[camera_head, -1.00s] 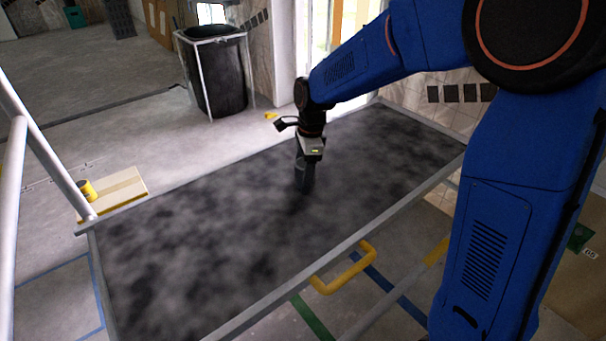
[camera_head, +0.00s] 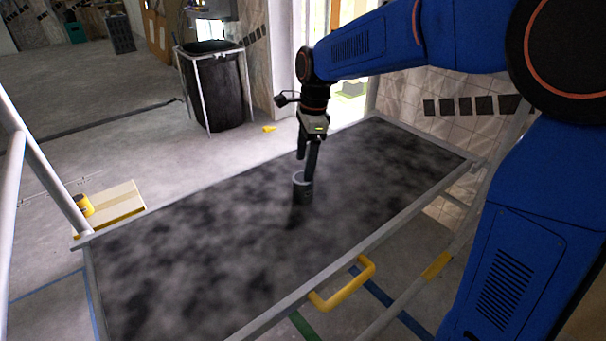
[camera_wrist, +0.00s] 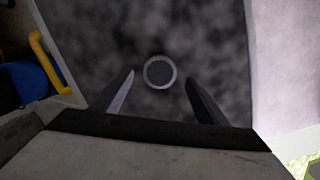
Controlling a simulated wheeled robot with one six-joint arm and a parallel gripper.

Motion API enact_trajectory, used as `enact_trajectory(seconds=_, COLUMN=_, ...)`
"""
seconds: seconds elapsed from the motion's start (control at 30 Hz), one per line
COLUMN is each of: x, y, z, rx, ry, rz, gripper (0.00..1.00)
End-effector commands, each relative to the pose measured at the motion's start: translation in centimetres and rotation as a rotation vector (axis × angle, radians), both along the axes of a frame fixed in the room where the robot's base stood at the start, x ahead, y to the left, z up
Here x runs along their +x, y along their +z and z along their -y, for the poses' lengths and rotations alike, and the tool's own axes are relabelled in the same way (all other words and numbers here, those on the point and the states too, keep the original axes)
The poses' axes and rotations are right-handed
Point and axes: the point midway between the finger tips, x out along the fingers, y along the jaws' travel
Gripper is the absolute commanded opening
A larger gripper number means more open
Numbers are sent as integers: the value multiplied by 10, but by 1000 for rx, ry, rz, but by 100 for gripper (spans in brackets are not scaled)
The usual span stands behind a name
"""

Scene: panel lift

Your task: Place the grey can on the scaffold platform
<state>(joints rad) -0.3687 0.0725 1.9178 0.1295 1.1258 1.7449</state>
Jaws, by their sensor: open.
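The grey can (camera_head: 302,188) stands upright on the dark mottled scaffold platform (camera_head: 220,250), near the middle of its length. In the wrist view the can (camera_wrist: 160,72) shows from above as a round dark top with a light rim. My gripper (camera_head: 308,165) is just above the can, pointing down, with its fingers apart. In the wrist view the fingers of my gripper (camera_wrist: 160,95) are spread to either side, and the can lies between and slightly beyond their tips, free of them.
A metal rail frames the platform, with a yellow handle (camera_head: 343,284) on the near side. A black bin (camera_head: 215,90) stands on the floor behind. A yellow can (camera_head: 83,205) is by a pale board (camera_head: 115,205) at left. White scaffold poles (camera_head: 40,165) rise at the left end.

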Motion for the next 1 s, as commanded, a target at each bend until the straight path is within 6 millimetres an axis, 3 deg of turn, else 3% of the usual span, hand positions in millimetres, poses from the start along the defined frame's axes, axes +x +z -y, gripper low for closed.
enact_trajectory(seconds=0.2, x=1, y=17, z=2, rx=0, ry=0, rz=0, gripper=68)
enact_trajectory(seconds=0.53, x=-7, y=25, z=12, rx=1, ry=32, rz=16, gripper=68)
enact_trajectory(seconds=0.67, x=-27, y=35, z=38, rx=1, ry=133, rz=64, gripper=68)
enact_trajectory(seconds=1.0, x=-109, y=54, z=120, rx=-51, ry=533, rz=233, gripper=68)
